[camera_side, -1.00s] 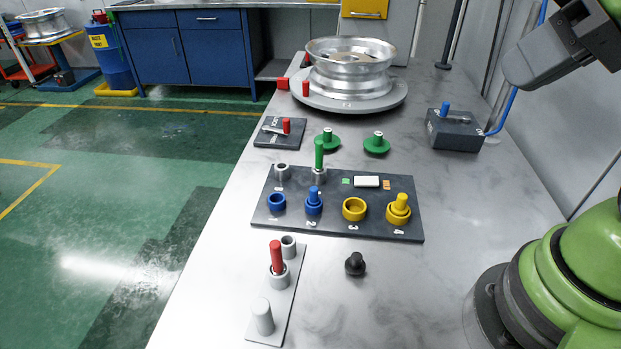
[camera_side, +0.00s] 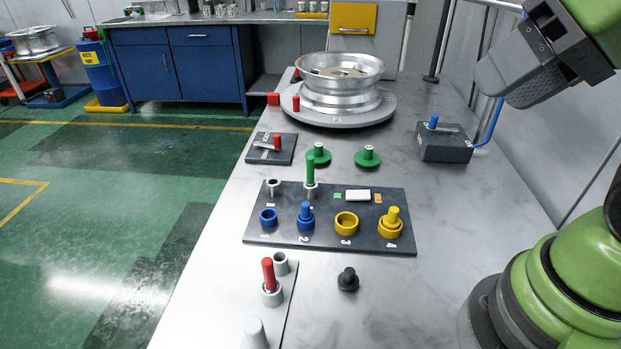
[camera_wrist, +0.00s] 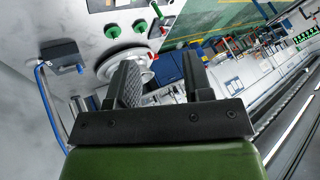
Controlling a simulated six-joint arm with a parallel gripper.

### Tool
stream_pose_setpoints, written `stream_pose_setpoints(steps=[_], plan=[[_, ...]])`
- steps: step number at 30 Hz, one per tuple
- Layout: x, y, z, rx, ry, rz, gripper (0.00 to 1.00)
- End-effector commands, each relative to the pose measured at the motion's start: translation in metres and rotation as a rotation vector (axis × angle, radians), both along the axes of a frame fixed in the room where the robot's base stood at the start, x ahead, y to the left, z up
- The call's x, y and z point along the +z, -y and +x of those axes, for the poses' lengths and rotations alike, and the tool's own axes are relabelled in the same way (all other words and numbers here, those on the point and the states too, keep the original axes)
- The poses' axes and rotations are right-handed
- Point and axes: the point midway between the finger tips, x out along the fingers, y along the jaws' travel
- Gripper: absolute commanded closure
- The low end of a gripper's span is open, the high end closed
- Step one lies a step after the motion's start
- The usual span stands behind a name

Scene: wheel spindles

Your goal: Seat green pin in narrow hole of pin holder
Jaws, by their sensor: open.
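The green pin (camera_side: 310,171) stands upright in a grey collar (camera_side: 310,190) at the back row of the dark numbered board (camera_side: 335,243), which looks like the pin holder. An empty grey collar (camera_side: 273,187) is left of it. Whether the pin is fully seated, I cannot tell. The wrist view shows a green pin (camera_wrist: 157,11) near its top edge. My gripper (camera_side: 500,85) hangs high at the upper right in the side view, far from the pin. Its two fingers are apart and empty in the wrist view (camera_wrist: 162,82).
Blue and yellow rings and pins fill the board's front row.

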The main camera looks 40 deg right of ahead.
Motion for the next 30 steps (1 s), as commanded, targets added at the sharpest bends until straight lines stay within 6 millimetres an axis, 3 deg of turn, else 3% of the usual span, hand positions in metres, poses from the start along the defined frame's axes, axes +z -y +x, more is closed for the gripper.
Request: stream_pose_setpoints(steps=[5,8,11,17,24,30], plan=[[0.001,0.000,0.003,0.002,-0.003,-0.003,0.54],[0.004,0.001,0.015,0.011,-0.023,-0.018,0.54],[0.006,0.003,0.040,0.032,-0.057,-0.052,0.54],[-0.005,0.005,0.113,0.092,-0.138,-0.135,0.54],[-0.060,0.003,0.196,0.183,-0.232,-0.231,0.54],[-0.122,0.000,0.242,0.257,-0.293,-0.294,0.54]])
